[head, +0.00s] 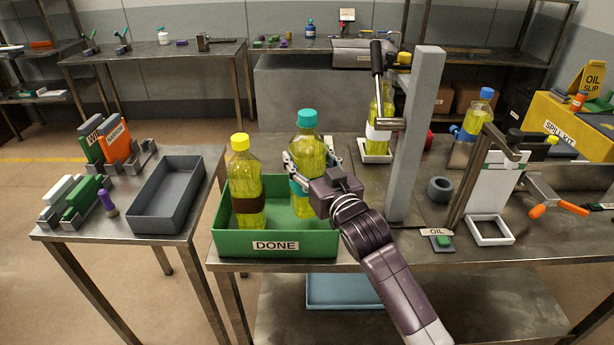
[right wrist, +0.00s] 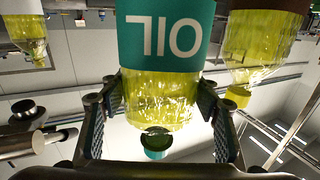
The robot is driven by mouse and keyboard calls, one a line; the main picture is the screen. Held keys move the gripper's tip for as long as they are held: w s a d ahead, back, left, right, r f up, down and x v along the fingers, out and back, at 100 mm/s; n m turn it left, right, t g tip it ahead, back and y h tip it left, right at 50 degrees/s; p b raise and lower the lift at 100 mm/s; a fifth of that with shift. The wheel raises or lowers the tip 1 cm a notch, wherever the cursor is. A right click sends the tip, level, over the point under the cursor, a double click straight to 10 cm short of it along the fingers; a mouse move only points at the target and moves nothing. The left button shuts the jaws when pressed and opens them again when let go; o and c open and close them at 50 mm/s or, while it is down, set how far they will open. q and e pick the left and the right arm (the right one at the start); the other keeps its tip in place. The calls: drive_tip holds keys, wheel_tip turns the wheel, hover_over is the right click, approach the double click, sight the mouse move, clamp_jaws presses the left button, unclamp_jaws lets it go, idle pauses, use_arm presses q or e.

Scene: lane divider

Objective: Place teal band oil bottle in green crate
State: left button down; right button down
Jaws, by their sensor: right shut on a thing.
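The teal band oil bottle (head: 309,152), with yellow oil and a teal cap, is upright inside the outline of the green crate (head: 275,243). Whether its base touches the crate floor I cannot tell. My right gripper (head: 304,176) is shut around the bottle. In the right wrist view the gripper (right wrist: 158,112) has its fingers on either side of the upside-down bottle (right wrist: 160,95), with "OIL" on its teal band. The green crate is labelled DONE. My left gripper is not in view.
A brown-band bottle with a yellow cap (head: 246,183) stands in the crate, left of the teal one. A grey post (head: 416,140) and a white-band bottle (head: 379,120) stand to the right. An empty grey tray (head: 167,196) is on the left table.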

drive_tip(key=shift+f, duration=2.7)
drive_tip(key=c, duration=0.7)
unclamp_jaws()
drive_tip(key=shift+s+f, duration=0.1)
drive_tip(key=shift+f, duration=0.1)
drive_tip(key=shift+r, duration=0.1)
drive_tip(key=b+v, duration=0.1)
drive_tip(key=v, duration=1.1)
